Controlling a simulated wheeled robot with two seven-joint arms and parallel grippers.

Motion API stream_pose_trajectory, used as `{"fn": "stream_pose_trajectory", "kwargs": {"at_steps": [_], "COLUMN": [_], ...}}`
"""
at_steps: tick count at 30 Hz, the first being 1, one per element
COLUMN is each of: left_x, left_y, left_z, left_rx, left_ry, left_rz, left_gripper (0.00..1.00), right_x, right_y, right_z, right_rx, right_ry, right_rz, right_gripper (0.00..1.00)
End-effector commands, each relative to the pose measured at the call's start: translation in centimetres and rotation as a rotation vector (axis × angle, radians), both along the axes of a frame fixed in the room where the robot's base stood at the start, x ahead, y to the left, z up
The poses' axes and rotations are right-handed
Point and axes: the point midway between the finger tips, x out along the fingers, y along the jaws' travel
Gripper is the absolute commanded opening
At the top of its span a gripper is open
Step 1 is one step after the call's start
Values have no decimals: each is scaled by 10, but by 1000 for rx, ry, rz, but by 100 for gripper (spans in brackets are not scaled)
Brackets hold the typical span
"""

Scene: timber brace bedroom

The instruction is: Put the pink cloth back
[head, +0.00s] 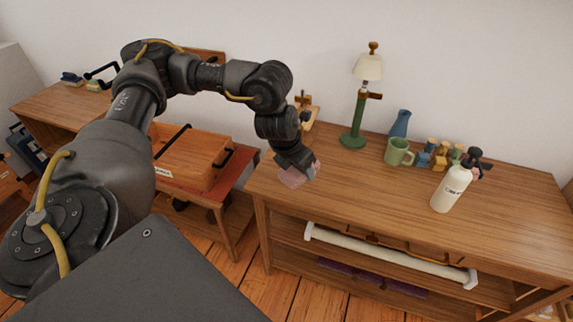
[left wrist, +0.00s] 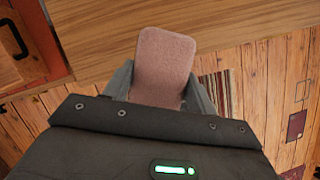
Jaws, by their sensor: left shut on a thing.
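The pink cloth (head: 292,177) is a small, flat, rounded rectangle. My left gripper (head: 305,167) is shut on it at the left end of the wooden table (head: 400,187). In the left wrist view the cloth (left wrist: 165,62) stands between the two fingers of my left gripper (left wrist: 160,88), its far end reaching over the table edge. I cannot tell whether it touches the tabletop. My right gripper is not in view.
A green lamp (head: 358,110), a green mug (head: 398,152), a blue vase (head: 400,123) and a white bottle (head: 451,188) stand on the table. A wooden case (head: 190,160) lies on a lower red-topped stand at left. The table's front middle is clear.

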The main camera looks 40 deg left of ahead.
Motion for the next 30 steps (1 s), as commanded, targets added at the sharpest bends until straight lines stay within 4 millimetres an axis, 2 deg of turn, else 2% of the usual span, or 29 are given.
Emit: {"fn": "stream_pose_trajectory", "kwargs": {"at_steps": [3,7,12,17,20,29,30], "left_x": [5,9,10,12,19,68,73], "left_y": [9,18,23,26,35,93,99], "left_z": [0,1,1,-1,-8,-47,-57], "left_rx": [2,0,-3,-4,-6,-6,-5], "left_ry": [-1,0,2,3,4,6,7], "left_rz": [202,365,463,476,481,484,481], "left_gripper": [35,35,35,35,35,35,35], "right_x": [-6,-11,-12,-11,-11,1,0], "right_y": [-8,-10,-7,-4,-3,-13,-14], "right_z": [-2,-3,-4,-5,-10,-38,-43], "right_rx": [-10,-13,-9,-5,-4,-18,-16], "right_ry": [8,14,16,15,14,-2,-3], "right_rz": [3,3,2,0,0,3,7], "right_gripper": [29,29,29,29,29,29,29]}}
